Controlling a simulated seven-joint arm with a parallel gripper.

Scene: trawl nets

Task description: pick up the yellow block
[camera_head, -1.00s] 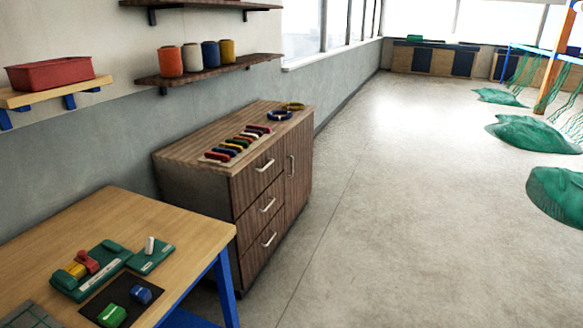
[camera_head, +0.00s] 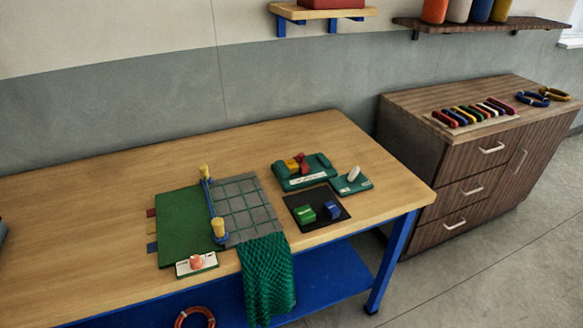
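A small yellow block (camera_head: 291,165) sits in the green tray (camera_head: 318,180) on the wooden table, in the head camera view. A red block (camera_head: 303,160) is right beside it in the same tray; I cannot tell whether they touch. A green block (camera_head: 306,213) and a blue block (camera_head: 332,209) lie on a black mat (camera_head: 317,222) just in front of the tray. My gripper is not in view.
The wooden table (camera_head: 110,205) also holds a green and grey board with yellow posts (camera_head: 219,228) and a green net (camera_head: 266,280) hanging over the front edge. A white piece (camera_head: 353,174) stands right of the tray. A drawer cabinet (camera_head: 450,160) stands right.

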